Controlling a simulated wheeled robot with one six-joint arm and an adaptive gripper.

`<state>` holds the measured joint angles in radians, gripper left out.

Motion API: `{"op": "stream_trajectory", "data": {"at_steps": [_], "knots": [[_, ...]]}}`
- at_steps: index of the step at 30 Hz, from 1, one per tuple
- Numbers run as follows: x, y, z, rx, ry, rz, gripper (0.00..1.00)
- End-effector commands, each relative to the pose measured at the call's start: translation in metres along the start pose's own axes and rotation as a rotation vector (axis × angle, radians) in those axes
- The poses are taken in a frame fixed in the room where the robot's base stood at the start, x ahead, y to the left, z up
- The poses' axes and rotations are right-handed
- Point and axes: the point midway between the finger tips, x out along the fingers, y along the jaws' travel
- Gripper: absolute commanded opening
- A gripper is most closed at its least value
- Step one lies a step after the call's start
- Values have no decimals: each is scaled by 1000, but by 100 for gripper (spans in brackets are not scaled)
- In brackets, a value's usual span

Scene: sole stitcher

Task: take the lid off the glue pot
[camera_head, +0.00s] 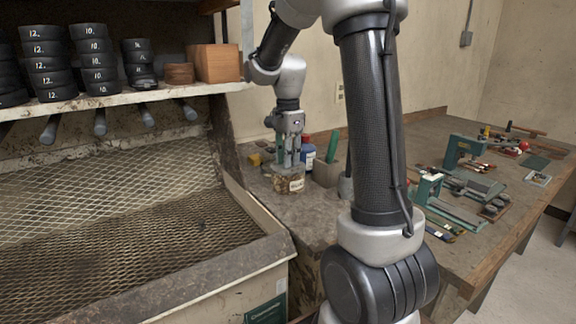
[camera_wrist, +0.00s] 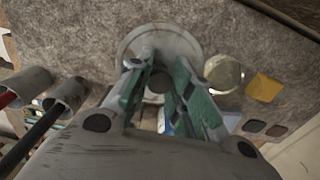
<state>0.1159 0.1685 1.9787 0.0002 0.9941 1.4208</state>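The glue pot (camera_head: 289,184) is a squat brownish jar with a pale label, upright on the grey-brown bench top. My gripper (camera_head: 288,165) points straight down, directly over it, with its fingertips at lid height. In the wrist view the round grey lid (camera_wrist: 127,48) lies below, with a small dark knob (camera_wrist: 158,83) in its middle. The green-padded fingers of my gripper (camera_wrist: 160,70) stand on both sides of the knob, with a gap showing. The fingers hide part of the lid.
A blue bottle (camera_head: 307,155) and a green-topped holder (camera_head: 328,165) stand close to the right of the pot. A yellow block (camera_wrist: 264,88) and a round glass dish (camera_wrist: 223,73) lie nearby. A shelf with stacked black rolls (camera_head: 98,60) is at left.

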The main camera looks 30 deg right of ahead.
Motion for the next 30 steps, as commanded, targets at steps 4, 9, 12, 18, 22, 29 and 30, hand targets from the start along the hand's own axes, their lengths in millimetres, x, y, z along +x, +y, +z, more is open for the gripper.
{"op": "stream_trajectory", "data": {"at_steps": [4,9,12,18,22,29,30], "knots": [[0,0,0,0,0,-1,0],[-1,0,0,0,0,-1,0],[-7,-1,0,0,0,-2,0],[-46,-1,0,0,1,-5,0],[-73,-1,0,0,1,-4,0],[-102,11,7,-11,1,-5,0],[-100,18,9,-14,0,0,0]]}}
